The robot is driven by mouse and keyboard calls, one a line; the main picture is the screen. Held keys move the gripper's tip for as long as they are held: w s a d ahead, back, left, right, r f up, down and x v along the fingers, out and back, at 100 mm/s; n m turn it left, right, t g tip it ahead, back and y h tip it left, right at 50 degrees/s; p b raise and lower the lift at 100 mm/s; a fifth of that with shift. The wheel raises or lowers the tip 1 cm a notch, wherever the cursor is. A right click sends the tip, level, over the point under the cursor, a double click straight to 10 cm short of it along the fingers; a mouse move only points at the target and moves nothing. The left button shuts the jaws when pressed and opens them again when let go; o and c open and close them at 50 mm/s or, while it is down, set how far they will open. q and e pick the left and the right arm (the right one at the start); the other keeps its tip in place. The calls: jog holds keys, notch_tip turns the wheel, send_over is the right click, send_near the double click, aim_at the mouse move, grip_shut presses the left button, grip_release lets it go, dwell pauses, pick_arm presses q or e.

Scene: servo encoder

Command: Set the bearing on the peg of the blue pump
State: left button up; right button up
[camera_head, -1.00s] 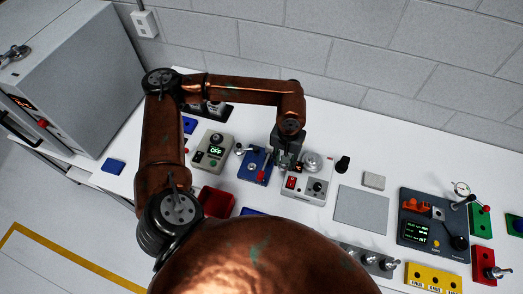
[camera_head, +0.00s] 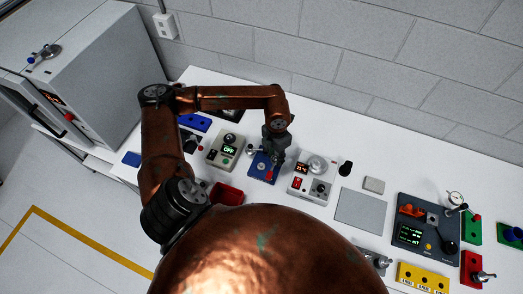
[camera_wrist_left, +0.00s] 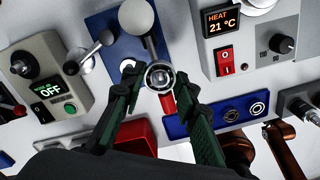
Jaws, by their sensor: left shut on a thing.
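The blue pump (camera_head: 259,171) stands on the bench, with a red knob at its front; its blue plate (camera_wrist_left: 115,24) fills the top middle of the left wrist view, with ball-ended levers. My left gripper (camera_head: 272,155) is over the right part of the pump. In the wrist view its green-padded fingers (camera_wrist_left: 159,82) are shut on a silver ring-shaped bearing (camera_wrist_left: 159,66). The bearing is in front of a red part, apparently the pump's handle. I cannot pick out the peg clearly; gripper and bearing may cover it. My right gripper is not in view.
A heater box (camera_wrist_left: 222,40) showing 21 °C stands close right of the pump. A box reading OFF (camera_wrist_left: 45,92) stands left. A blue block with round fittings (camera_wrist_left: 215,117) and a red bin (camera_wrist_left: 130,136) lie in front. A bare grey mat (camera_head: 362,211) lies right.

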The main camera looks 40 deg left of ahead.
pick_arm(q)
jog(key=a+n+p, duration=0.1)
jog(key=n, duration=0.4)
jog(key=s+a+n+p, duration=0.1)
jog(key=a+n, duration=0.1)
jog(key=n, duration=0.4)
jog(key=s+a+n+p, duration=0.1)
jog(key=a+n+p, duration=0.1)
jog(key=n, duration=0.4)
jog(key=shift+a+f, duration=0.1)
jog(key=shift+f, duration=0.1)
jog(key=shift+s+f+b, duration=0.1)
jog(key=shift+f+b, duration=0.35)
jog(key=shift+f, duration=0.25)
notch_tip(320, 180, down, 3)
jog(key=shift+f+b, duration=0.2)
jog(key=shift+b, duration=0.8)
jog(key=shift+r, duration=0.15)
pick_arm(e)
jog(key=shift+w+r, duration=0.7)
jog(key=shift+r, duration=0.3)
pick_arm(q)
jog(key=shift+f, duration=0.2)
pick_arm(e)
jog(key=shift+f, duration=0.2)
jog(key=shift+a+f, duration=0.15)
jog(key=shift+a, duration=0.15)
